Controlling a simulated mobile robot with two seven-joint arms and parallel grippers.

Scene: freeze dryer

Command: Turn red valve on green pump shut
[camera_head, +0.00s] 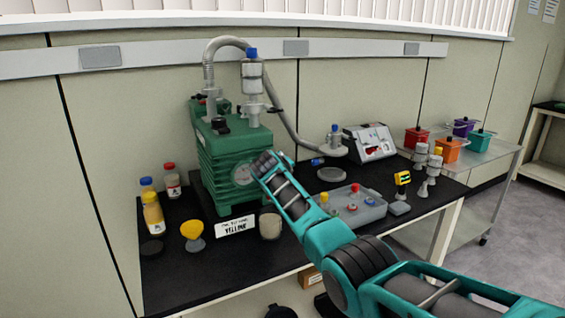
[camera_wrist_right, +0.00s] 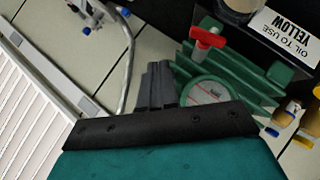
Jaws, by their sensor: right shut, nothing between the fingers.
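The green pump (camera_head: 232,150) stands on the black bench, with a round gauge (camera_head: 242,174) on its front. My right gripper (camera_head: 264,163) reaches in front of the pump, beside the gauge. In the right wrist view, the red valve (camera_wrist_right: 207,40) has a T-shaped handle and sits on the pump's ribbed front (camera_wrist_right: 240,75), near the gauge (camera_wrist_right: 208,92). The right gripper's fingers (camera_wrist_right: 158,82) are shut and empty there, apart from the valve handle. In the head view I cannot make out this valve; my gripper and arm cover that area. My left gripper is not in view.
A sign reading "oil to use yellow" (camera_head: 235,227) and a beaker (camera_head: 270,226) stand before the pump. Bottles (camera_head: 153,215) and a yellow funnel (camera_head: 192,230) are left. A grey tray (camera_head: 372,211) is right. A hose (camera_head: 282,118) arches over the pump.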

